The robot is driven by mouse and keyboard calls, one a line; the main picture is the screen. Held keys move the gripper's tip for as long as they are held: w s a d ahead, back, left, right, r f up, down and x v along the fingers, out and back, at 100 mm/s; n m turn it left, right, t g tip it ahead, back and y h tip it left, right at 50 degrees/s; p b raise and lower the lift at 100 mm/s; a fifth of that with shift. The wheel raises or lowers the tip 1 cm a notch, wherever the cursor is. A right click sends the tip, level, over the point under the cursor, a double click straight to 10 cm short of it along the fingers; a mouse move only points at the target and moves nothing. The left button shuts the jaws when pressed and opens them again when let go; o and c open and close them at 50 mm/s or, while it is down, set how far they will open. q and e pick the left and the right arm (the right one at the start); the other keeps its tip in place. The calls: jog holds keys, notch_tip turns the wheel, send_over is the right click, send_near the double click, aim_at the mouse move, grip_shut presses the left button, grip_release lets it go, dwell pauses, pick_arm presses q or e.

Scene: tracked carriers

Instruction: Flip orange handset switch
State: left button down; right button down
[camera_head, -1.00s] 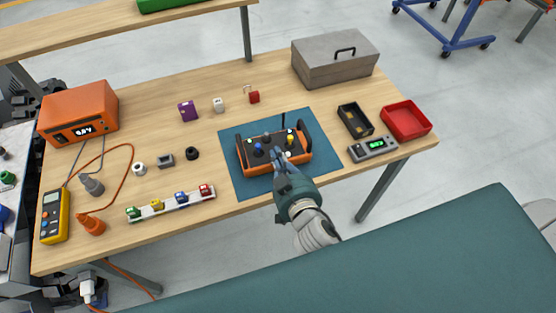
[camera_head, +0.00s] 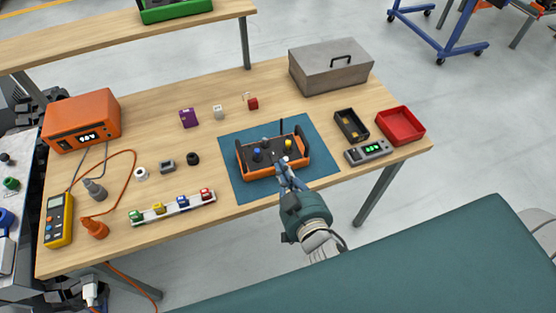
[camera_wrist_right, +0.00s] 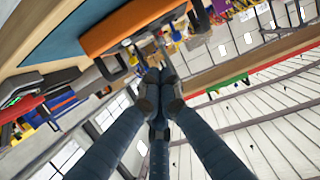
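The orange handset (camera_head: 272,171) lies on a blue mat (camera_head: 235,180) in the head view. It has a black top panel, black side handles, a blue knob, a yellow knob and a thin antenna. Small switches on the panel are too small to tell their position. My right gripper (camera_head: 284,170) is at the handset's front edge, its fingers pointing at it. In the right wrist view the fingertips of my right gripper (camera_wrist_right: 159,84) are together with nothing seen between them. The orange body (camera_wrist_right: 125,28) shows just beyond them. My left gripper is not in view.
A black bin (camera_head: 342,120), red tray (camera_head: 383,127) and grey meter (camera_head: 352,156) stand right of the mat. A grey toolbox (camera_head: 325,75) is behind. A rail of coloured blocks (camera_head: 172,214) lies left. Bare wood lies between the mat and the small blocks behind it.

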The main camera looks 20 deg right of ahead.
jog(key=v, duration=0.2)
jog(key=b+v, duration=0.1)
jog(key=v, duration=0.1)
jog(key=shift+s+f, duration=0.2)
jog(key=shift+s, duration=0.1)
jog(key=s+a+f+n+g+y, duration=0.1)
jog(key=s+f+g, duration=0.15)
jog(key=f, duration=0.85)
jog(key=s+a+f+n+g, duration=0.15)
jog(key=s+f, duration=0.25)
jog(key=f, duration=0.7)
jog(key=s+a+f+g+y, duration=0.1)
jog(key=s+f+g, duration=0.2)
jog(key=f, duration=0.8)
jog(key=s+d+f+g+h, duration=0.1)
jog(key=s+d+f+g, duration=0.2)
jog(key=s+d+f, duration=0.3)
jog(key=s+d+f+g, duration=0.4)
jog(key=s+d+f, duration=0.2)
jog(key=s+f, duration=0.8)
jog(key=s, duration=0.2)
jog(key=shift+s+h, duration=0.4)
